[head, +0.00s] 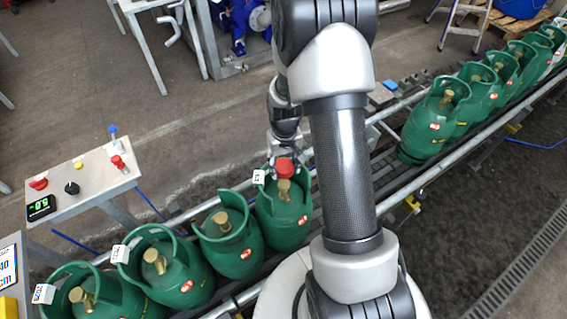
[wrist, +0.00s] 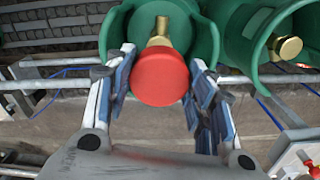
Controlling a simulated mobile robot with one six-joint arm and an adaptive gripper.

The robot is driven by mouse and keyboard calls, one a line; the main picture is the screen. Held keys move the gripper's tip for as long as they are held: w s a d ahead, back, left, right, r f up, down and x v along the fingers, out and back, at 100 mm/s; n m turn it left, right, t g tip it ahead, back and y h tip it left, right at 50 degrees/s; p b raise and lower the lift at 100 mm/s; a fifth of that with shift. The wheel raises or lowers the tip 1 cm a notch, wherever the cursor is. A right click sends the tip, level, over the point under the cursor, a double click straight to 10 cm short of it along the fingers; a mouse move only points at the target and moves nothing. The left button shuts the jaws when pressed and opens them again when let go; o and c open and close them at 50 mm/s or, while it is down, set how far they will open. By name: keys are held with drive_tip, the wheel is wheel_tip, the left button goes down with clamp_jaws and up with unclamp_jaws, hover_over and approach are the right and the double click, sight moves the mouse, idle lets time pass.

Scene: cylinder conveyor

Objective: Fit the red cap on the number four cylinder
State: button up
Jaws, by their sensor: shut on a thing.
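My gripper (head: 286,158) is shut on the red cap (head: 285,168), which also shows between the two fingers in the wrist view (wrist: 161,78). The cap is at the top of a green cylinder (head: 283,222), the rightmost of the near group and fourth from the left. Its brass valve (head: 284,190) shows just below the cap in the head view. In the wrist view the cap hides part of that valve (wrist: 159,33). I cannot tell whether cap and valve touch. A white tag (head: 259,177) is on the collar; its number is unreadable.
Several green cylinders with bare brass valves stand to the left on the conveyor, the closest one (head: 237,250) beside this one. Another row (head: 436,125) stands at the upper right beyond my arm. A control panel (head: 85,182) with buttons stands at the left.

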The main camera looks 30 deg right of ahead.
drive_tip(key=shift+f, duration=0.1)
drive_tip(key=b, duration=0.4)
hover_over(284, 184)
drive_tip(key=shift+f, duration=2.8)
drive_tip(key=shift+f+b, duration=1.9)
drive_tip(key=shift+f, duration=0.45)
drive_tip(key=o, duration=1)
drive_tip(key=shift+c, duration=0.2)
drive_tip(key=shift+r, duration=0.1)
wheel_tip(284, 184, up, 12)
drive_tip(key=shift+f, duration=0.1)
